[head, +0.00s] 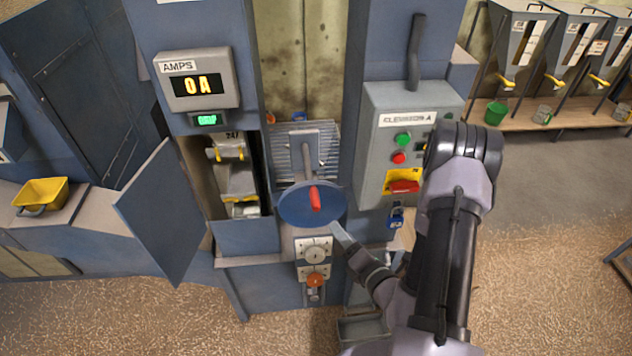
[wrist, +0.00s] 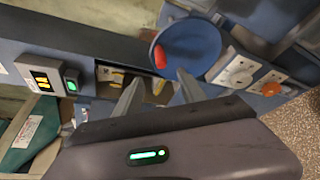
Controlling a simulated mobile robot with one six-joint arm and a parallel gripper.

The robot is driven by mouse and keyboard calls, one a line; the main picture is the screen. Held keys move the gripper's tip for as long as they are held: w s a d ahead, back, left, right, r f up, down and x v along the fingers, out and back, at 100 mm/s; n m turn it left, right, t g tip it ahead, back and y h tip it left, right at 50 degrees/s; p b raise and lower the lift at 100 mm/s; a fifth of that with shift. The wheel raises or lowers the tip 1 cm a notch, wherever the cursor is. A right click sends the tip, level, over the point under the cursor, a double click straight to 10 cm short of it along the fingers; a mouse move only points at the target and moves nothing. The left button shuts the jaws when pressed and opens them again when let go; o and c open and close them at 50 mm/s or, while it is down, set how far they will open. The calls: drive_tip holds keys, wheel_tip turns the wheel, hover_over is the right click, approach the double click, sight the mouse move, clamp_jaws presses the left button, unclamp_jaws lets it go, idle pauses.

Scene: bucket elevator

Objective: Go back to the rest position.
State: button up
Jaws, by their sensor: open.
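My gripper (head: 352,243) is in front of the elevator's lower panel in the head view, just below and right of the blue handwheel (head: 292,206) with its red handle. In the wrist view my gripper (wrist: 158,90) shows two fingers spread apart with nothing between them. The blue handwheel (wrist: 193,50) lies beyond the right finger there; I cannot tell whether that finger touches it. My arm reaches in from the lower right of the head view.
An amps display (head: 195,84) reads 0A. An open door (head: 160,215) stands left of a bay with buckets. A control box (head: 403,125) with green and red buttons is behind my arm. A yellow bucket (head: 41,193) sits left. Open floor (head: 545,265) lies right.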

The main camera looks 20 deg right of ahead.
drive_tip(key=a+r+n+g+y+b, duration=0.25)
drive_tip(key=a+r+n+y, duration=0.3)
drive_tip(key=a+n, duration=0.3)
drive_tip(key=a+r+n+g+y+b, duration=0.2)
drive_tip(key=a+r+n+y+b, duration=0.2)
drive_tip(key=a+n+y, duration=0.4)
drive_tip(key=s+a+f+n+g+h+b, duration=0.2)
drive_tip(key=s+a+n+g+b, duration=0.4)
drive_tip(key=s+a+n+g, duration=0.55)
drive_tip(key=s+d+f+n+t+h+b, duration=0.2)
drive_tip(key=s+d+f+n+h+b, duration=0.2)
drive_tip(key=s+d+n+h, duration=0.45)
drive_tip(key=w+d+r+n+t+h+b, duration=0.1)
drive_tip(key=w+d+r+n+t, duration=0.2)
drive_tip(key=n, duration=0.3)
drive_tip(key=shift+w+d+r+t+h+b, duration=0.2)
drive_tip(key=shift+w+d+t+h+b, duration=0.15)
drive_tip(key=shift+w+d+t, duration=0.2)
